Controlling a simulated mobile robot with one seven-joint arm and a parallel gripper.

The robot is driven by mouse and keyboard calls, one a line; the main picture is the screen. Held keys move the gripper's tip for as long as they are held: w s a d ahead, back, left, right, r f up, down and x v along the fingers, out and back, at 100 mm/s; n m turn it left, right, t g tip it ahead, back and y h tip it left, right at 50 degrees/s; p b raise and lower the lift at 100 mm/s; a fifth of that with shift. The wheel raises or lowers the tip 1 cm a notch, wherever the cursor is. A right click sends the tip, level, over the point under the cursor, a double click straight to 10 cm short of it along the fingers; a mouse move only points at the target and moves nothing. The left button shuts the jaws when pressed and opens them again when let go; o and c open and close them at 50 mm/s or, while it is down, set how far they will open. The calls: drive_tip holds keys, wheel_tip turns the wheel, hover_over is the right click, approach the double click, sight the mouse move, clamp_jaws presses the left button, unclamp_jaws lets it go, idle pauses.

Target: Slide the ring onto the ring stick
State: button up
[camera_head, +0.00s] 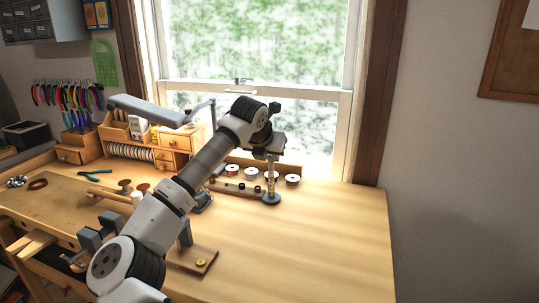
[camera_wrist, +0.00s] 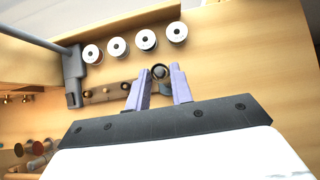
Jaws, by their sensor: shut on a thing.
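The ring stick (camera_head: 271,188) is a slim upright metallic post on a round dark base, standing on the workbench near the window. My gripper (camera_head: 270,157) points down directly over its upper end. In the wrist view, the two pale purple fingers of my gripper (camera_wrist: 160,71) are close together on a small dark round shape. That shape looks like the ring (camera_wrist: 159,71), seen nearly in line with the stick below. The ring is too small to make out in the head view. I cannot tell whether it is around the stick's tip or just above it.
Several white-and-dark spools (camera_head: 292,180) stand in a row behind the stick. A wooden strip with small dark pieces (camera_head: 236,187) lies to its left. A grey lamp arm (camera_wrist: 72,75) shows left of my gripper in the wrist view. The bench's right side (camera_head: 335,225) is clear.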

drive_tip(key=o, duration=0.9)
drive_tip(key=shift+o, duration=0.2)
drive_tip(key=b+v, duration=0.3)
drive_tip(key=v, duration=1.1)
drive_tip(key=shift+b, duration=0.3)
drive_tip(key=shift+d, duration=0.1)
